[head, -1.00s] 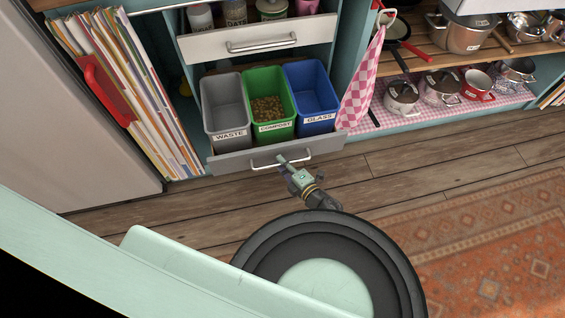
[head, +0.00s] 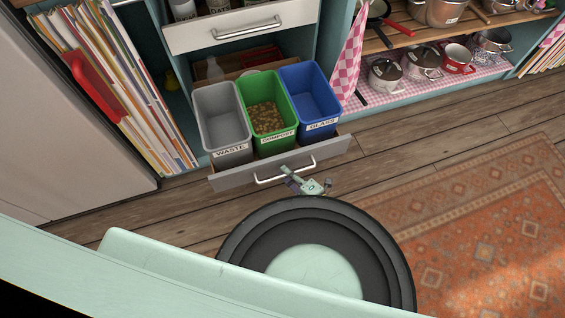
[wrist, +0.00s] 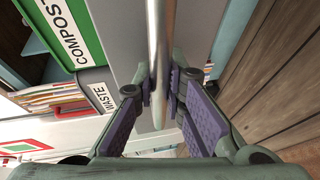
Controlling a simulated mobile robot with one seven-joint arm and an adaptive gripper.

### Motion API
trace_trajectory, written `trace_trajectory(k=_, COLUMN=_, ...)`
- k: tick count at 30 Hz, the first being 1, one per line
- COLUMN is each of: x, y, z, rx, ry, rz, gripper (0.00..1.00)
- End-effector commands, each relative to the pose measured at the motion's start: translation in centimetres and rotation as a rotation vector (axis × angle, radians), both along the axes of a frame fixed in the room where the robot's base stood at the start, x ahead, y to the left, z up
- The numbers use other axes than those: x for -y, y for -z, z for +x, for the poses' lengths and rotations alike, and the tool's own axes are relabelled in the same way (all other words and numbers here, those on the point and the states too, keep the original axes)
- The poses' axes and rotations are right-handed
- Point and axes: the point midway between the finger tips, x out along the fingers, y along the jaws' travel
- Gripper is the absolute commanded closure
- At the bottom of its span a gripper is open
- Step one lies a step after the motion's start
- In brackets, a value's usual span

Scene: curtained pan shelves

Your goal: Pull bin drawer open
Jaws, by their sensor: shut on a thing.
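The bin drawer (head: 233,178) is pulled partly out at the bottom of the cabinet, with a grey front. It holds a grey waste bin (head: 221,120), a green compost bin (head: 267,110) and a blue glass bin (head: 310,98). My gripper (head: 287,173) is at the drawer's metal bar handle (head: 310,164). In the wrist view my gripper (wrist: 159,85) has its two purple-padded fingers on either side of the handle bar (wrist: 155,40), shut on it. The drawer front (wrist: 122,45) stands close beside the fingers.
A shallow upper drawer (head: 245,30) with its own handle sits above, also out. Files with a red holder (head: 95,88) stand at left. A checked towel (head: 347,50) hangs at right. Bare wooden floor and a patterned rug (head: 480,220) lie in front.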

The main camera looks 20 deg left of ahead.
Motion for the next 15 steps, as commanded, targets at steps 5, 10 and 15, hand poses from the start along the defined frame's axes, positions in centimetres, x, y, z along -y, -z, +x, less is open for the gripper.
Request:
trace_trajectory(k=5, x=1.7, y=0.0, z=-1.9, rx=-0.002, ry=0.008, rz=-0.002, gripper=1.0)
trace_trajectory(k=10, x=2.2, y=0.0, z=-2.8, rx=-0.003, ry=0.008, rz=-0.001, gripper=1.0)
trace_trajectory(k=15, x=2.2, y=0.0, z=-2.9, rx=-0.003, ry=0.007, rz=-0.001, gripper=1.0)
